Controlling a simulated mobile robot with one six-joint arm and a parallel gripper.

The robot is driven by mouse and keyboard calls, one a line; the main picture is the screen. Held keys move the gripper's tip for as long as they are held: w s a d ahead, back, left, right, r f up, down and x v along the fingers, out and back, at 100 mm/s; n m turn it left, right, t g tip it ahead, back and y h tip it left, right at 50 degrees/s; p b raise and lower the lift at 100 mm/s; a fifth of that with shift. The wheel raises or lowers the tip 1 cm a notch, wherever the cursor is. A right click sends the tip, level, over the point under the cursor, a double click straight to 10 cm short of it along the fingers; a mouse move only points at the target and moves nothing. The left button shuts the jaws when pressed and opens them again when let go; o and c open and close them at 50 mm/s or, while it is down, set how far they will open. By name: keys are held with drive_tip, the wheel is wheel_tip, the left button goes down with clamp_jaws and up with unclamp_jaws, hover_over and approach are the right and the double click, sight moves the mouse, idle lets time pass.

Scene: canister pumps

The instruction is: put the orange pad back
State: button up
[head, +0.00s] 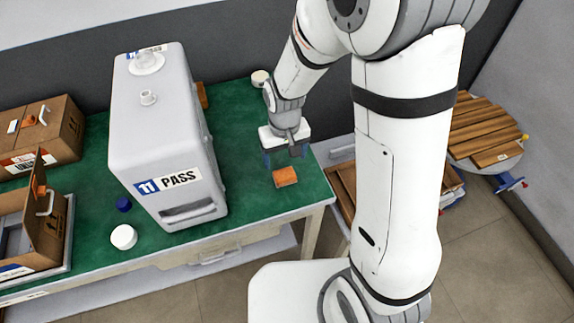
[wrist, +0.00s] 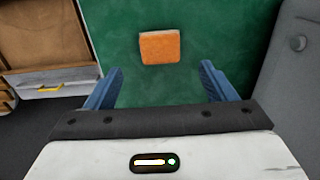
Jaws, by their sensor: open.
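The orange pad (head: 285,177) lies flat on the green table top near its right front corner. In the wrist view the orange pad (wrist: 160,47) shows ahead of my fingers, centred between them and apart from both. My gripper (head: 286,158) is above the table just behind the pad, with its fingers pointing down. In the wrist view my gripper (wrist: 163,78) has two blue fingers spread wide with nothing between them.
A large grey canister (head: 160,130) marked 11 PASS stands left of the pad. A white round cap (head: 123,237) and a small blue cap (head: 124,204) lie left of it. Cardboard boxes (head: 62,125) are at far left. Green table surface (head: 245,200) around the pad is clear.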

drive_tip(key=s+d+r+m+t, duration=0.1)
drive_tip(key=s+d+r, duration=0.5)
drive_tip(key=r, duration=0.3)
drive_tip(key=s+d+r+m+t, duration=0.2)
drive_tip(key=s+d+r, duration=0.4)
drive_tip(key=r, duration=0.3)
drive_tip(key=shift+s+d, duration=0.2)
drive_tip(key=shift+d, duration=0.35)
drive_tip(key=shift+r, duration=0.1)
